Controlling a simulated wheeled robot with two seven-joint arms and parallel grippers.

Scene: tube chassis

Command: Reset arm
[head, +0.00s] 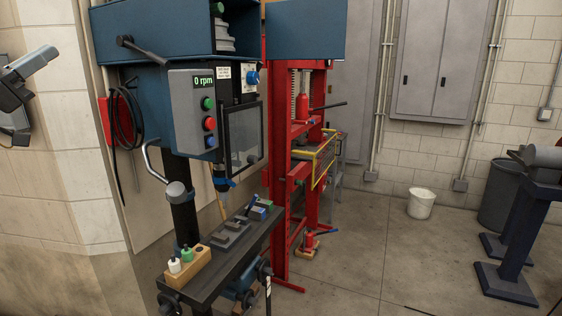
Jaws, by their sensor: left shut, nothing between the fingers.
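My left gripper (36,62) shows at the left edge, raised in front of the pale block wall, only partly inside the picture. It is shut and holds nothing. It is apart from the drill press and touches nothing that I can see. My right gripper is not in view.
The drill press table (215,268) carries a wooden block (190,270) with small bottles. A red press frame (279,200) stands behind it. A white bucket (421,203), a dark bin (497,200) and a blue stand (530,215) are at the right. The middle floor is clear.

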